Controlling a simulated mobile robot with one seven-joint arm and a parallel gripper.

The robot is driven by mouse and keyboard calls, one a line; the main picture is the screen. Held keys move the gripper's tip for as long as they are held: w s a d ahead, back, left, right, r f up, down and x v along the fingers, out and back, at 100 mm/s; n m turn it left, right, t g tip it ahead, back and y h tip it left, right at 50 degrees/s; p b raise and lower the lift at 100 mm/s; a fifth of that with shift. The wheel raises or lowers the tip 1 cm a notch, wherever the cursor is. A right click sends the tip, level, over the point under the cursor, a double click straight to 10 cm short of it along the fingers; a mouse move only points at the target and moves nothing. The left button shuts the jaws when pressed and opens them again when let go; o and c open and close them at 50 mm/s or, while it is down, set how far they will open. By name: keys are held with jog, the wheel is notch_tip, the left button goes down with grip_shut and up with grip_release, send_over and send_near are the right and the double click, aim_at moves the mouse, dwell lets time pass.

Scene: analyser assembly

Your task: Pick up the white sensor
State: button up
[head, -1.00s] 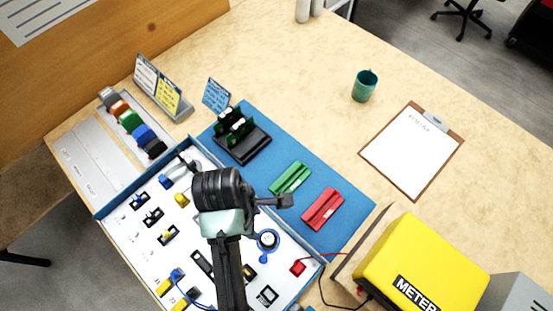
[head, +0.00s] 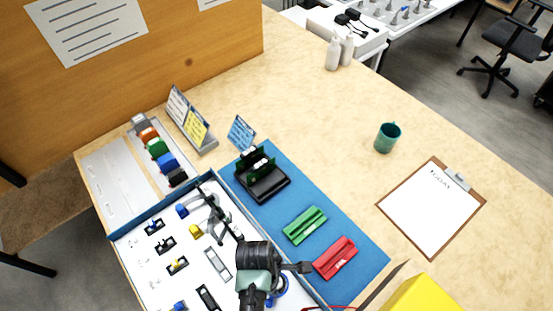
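A row of small black holders lies in the blue-rimmed white tray (head: 143,228). The middle one holds a small pale part (head: 165,245), which looks like the white sensor, though it is too small to be sure. A blue-topped one (head: 155,227) lies above it and a yellow-topped one (head: 177,265) below. My gripper (head: 214,212) is over the tray, to the right of this row and apart from it in the picture. Its dark fingers are seen at a slant. I cannot tell how far apart they are, and no held part shows. My arm hides part of the tray.
A blue mat (head: 280,190) beside the tray bears a black stand with green boards (head: 262,180), a green block (head: 305,225) and a red block (head: 335,258). A teal mug (head: 387,138), a clipboard (head: 432,210) and a yellow meter (head: 420,297) stand to the right.

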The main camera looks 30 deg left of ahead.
jog(key=shift+f, duration=0.5)
jog(key=shift+w, duration=0.1)
grip_shut()
jog(key=shift+r, duration=0.1)
notch_tip(320, 180, up, 10)
dwell(0.4)
